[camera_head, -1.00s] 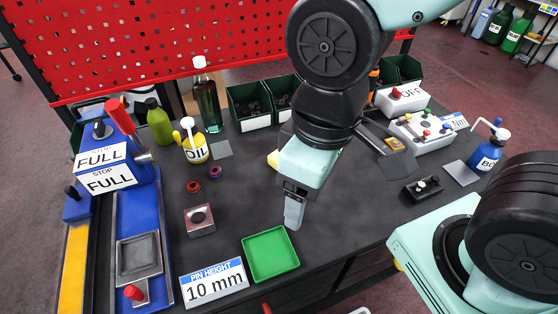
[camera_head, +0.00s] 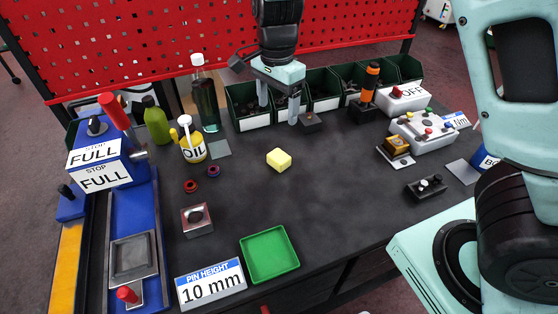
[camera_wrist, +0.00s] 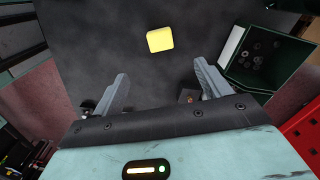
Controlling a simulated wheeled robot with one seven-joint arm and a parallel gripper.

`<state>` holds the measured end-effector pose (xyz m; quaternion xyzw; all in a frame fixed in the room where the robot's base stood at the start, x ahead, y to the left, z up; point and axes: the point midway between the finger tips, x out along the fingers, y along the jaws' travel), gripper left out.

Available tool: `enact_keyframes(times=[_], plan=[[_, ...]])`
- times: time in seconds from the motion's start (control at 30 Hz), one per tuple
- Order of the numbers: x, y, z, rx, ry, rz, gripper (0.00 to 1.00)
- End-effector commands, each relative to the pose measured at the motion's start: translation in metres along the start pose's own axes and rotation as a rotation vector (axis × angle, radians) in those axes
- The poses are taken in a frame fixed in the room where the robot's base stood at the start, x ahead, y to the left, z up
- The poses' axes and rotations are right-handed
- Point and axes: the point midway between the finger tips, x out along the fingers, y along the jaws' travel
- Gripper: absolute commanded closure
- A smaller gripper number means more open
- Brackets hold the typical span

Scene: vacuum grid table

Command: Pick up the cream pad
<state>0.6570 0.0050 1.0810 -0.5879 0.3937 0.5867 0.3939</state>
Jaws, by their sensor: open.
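The cream pad (camera_head: 279,160) is a small pale-yellow block lying on the dark table, right of the oil can. It also shows in the wrist view (camera_wrist: 160,39), beyond and between the two fingertips. My gripper (camera_head: 278,112) is open and empty, at the back of the table in front of the green bins. It is apart from the pad, which lies nearer the front. In the wrist view my gripper (camera_wrist: 161,80) shows both fingers spread with nothing between them.
Green bins (camera_head: 322,90) line the back edge. A small dark block (camera_head: 310,122) lies beside my right finger. A green tray (camera_head: 269,254) and a PIN HEIGHT sign (camera_head: 211,284) are at the front. A yellow oil can (camera_head: 193,149) stands left. The table around the pad is clear.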

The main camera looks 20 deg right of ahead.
Motion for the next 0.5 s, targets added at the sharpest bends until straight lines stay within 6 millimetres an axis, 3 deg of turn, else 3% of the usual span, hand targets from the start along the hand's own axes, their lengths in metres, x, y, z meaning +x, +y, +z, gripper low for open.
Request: enact_keyframes(times=[0.5], plan=[[0.099, 0.002, -0.001, 0.000, -0.001, 0.006, 0.24]])
